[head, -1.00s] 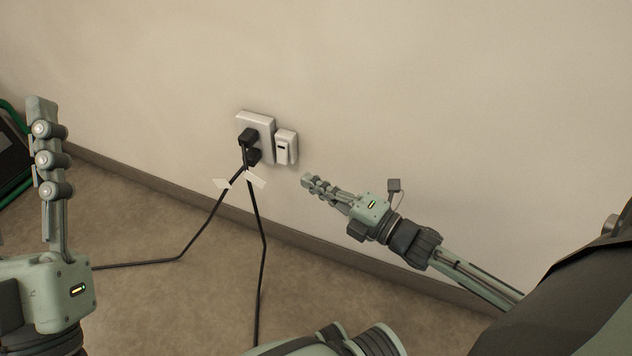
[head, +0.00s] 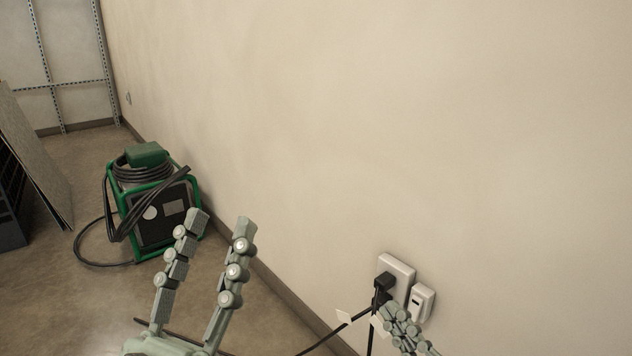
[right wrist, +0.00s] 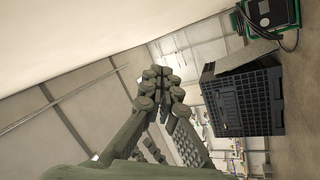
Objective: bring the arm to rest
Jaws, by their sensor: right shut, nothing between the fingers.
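My left gripper (head: 216,232) is at the lower middle-left of the head view. Its two fingers point up, stand apart and hold nothing. My right gripper (head: 384,310) is at the bottom of the head view, in front of the lower part of the wall outlet. In the right wrist view my right gripper (right wrist: 160,72) has its fingertips together, with nothing between them. I cannot tell from the head view whether it touches the outlet or the cords. Most of the right arm is out of the head view.
A white wall outlet (head: 402,272) holds black plugs (head: 384,284), with a small white switch box (head: 421,302) beside it. A green-framed machine (head: 150,210) with coiled black cable stands by the wall. A dark crate (right wrist: 242,100) shows in the right wrist view. The floor between is mostly clear.

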